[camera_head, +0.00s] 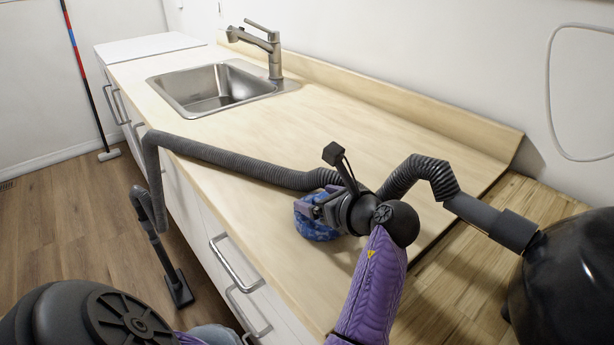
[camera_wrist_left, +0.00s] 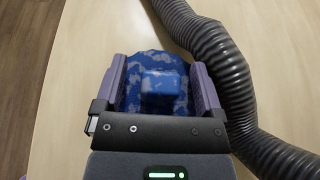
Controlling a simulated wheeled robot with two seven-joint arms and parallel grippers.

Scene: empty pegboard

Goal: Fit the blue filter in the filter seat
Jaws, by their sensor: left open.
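The blue filter (camera_head: 314,226), mottled with lighter blue, is on the pale counter near its front edge. In the left wrist view, the filter (camera_wrist_left: 160,78) has a raised block on top, between the two purple fingers. My left gripper (camera_head: 312,203) is open and over the filter, one finger on each side; I cannot tell whether the fingers touch it. My left wrist hides part of the filter in the head view. I cannot make out a filter seat in either view. My right gripper is not in view.
A grey ribbed hose (camera_head: 235,161) crosses the counter close to my left gripper and joins a black rounded vacuum body (camera_head: 575,280) at right. Its floor head (camera_head: 179,289) stands on the floor. A sink (camera_head: 215,88) with faucet is further back.

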